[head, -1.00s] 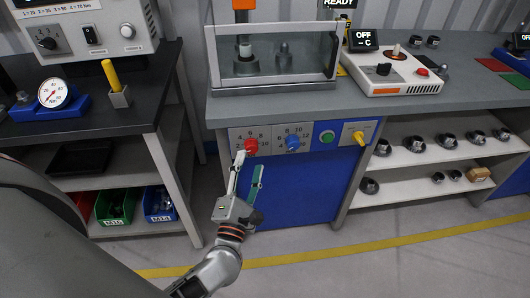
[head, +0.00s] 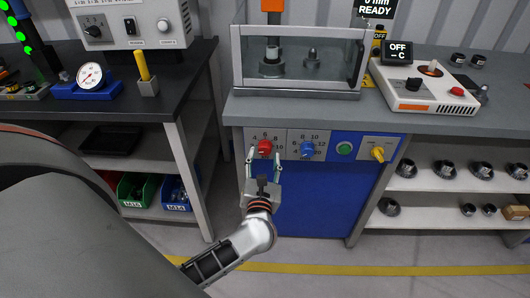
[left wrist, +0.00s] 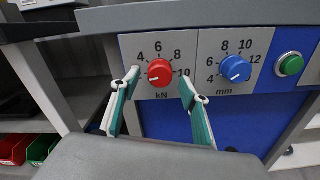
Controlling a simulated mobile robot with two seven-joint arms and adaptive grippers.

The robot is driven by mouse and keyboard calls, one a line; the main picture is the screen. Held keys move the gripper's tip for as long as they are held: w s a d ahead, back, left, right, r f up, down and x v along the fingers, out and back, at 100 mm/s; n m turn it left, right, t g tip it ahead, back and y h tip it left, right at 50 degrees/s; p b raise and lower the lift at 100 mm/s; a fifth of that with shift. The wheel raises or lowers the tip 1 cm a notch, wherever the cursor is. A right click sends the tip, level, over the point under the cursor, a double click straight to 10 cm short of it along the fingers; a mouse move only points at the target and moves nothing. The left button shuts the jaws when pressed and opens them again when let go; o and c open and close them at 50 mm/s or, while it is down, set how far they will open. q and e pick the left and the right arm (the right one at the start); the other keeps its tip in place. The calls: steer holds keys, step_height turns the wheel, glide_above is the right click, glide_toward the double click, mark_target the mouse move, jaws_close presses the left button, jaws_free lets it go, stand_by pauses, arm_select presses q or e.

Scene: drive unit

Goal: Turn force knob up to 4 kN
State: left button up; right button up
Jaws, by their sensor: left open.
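The red force knob (head: 265,146) sits on the front panel of the press bench, and it shows large in the left wrist view (left wrist: 160,73) above the label kN. Its scale shows 4, 6, 8 and 10; a white mark on the knob points to the lower left, below the 4. My left gripper (head: 264,158) is open, with one finger on each side of the red knob and just below it. In the left wrist view the fingertips (left wrist: 160,80) flank the knob with gaps on both sides. My right gripper is not in view.
The blue mm knob (head: 307,149) is close on the right, then a green button (head: 344,148) and a yellow knob (head: 378,153). The grey bench top (head: 270,107) overhangs the panel. A dark table (head: 130,110) stands left, with a gap between.

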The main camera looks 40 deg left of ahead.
mark_target(265, 148)
arm_select(q)
steer(key=shift+x, duration=1.45)
steer(key=c, duration=1.1)
